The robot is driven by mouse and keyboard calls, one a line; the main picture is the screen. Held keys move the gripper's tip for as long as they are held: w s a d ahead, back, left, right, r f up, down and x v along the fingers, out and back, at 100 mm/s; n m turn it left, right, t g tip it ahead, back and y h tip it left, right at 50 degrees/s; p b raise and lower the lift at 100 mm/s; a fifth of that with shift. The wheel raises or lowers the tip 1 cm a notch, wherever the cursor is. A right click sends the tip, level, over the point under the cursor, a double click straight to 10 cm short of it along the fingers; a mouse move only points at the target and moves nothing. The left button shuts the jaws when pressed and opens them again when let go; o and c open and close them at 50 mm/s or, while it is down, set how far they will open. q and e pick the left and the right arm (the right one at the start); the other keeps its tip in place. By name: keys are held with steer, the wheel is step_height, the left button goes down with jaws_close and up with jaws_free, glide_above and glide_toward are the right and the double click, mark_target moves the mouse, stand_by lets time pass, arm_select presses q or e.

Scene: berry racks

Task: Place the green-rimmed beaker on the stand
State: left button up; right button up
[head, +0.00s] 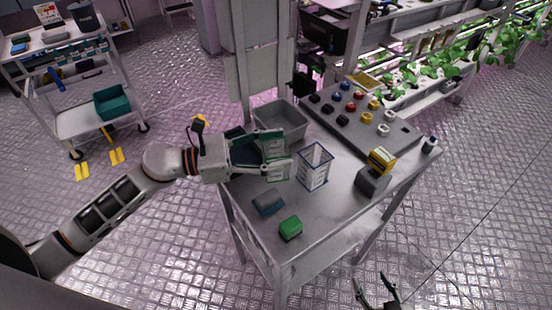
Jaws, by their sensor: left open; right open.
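A clear, square-sided beaker (314,168) with a dark blue rim stands upright on the metal table. My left gripper (287,154) is open just left of it, with its fingers pointing right and apart from each other. Something dark green shows between and behind these fingers, but the gripper hides most of it. I cannot tell whether it is the green-rimmed beaker. I cannot tell which thing is the stand. My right gripper (377,284) is open and empty at the bottom edge, off the table.
A green block (290,227) and a blue-grey block (267,203) lie near the table's front. A grey bin (281,119) and a dark board (398,140) with several coloured pieces sit behind. A small dark bottle (429,145) stands at the right corner. The table's front middle is clear.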

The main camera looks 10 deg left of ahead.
arm_select(q)
steer(key=c, duration=1.2)
